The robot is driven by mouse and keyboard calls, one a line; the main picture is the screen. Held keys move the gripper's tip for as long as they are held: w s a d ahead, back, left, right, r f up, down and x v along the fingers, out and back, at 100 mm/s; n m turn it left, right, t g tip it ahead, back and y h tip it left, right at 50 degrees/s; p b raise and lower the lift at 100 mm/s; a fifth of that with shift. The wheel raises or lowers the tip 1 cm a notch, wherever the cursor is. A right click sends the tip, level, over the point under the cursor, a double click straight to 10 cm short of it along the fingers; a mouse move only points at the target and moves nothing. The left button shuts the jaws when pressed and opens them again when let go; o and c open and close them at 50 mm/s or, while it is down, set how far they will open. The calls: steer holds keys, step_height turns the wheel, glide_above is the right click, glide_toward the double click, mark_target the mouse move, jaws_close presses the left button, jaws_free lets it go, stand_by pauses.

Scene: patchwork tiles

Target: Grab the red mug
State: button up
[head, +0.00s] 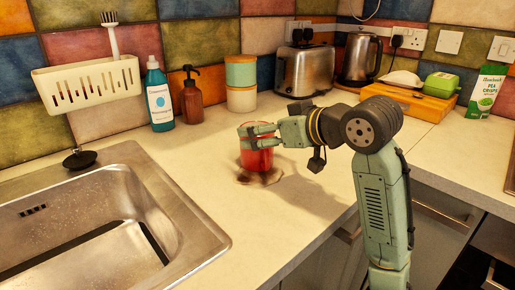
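The red mug (257,160) stands upright on the counter near the sink, on a brownish round patch that could be a mat or a stain. My gripper (249,135) reaches in from the right at the mug's upper part. One finger is at the far side of the rim and the other crosses the near side, with red showing between them. The fingers hide part of the rim. I cannot tell whether they press on the mug or only stand around it. The mug's handle is not clearly visible.
A steel sink (200,232) lies at the left. Behind the mug stand a teal bottle (160,100), a brown pump bottle (191,102), stacked canisters (241,99), a toaster (304,72) and a kettle (360,60). The counter (290,215) in front of the mug is clear.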

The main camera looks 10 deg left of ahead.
steer(key=shift+x, duration=1.6)
steer(key=shift+c, duration=0.2)
steer(key=shift+s, duration=0.1)
steer(key=c, duration=1.4)
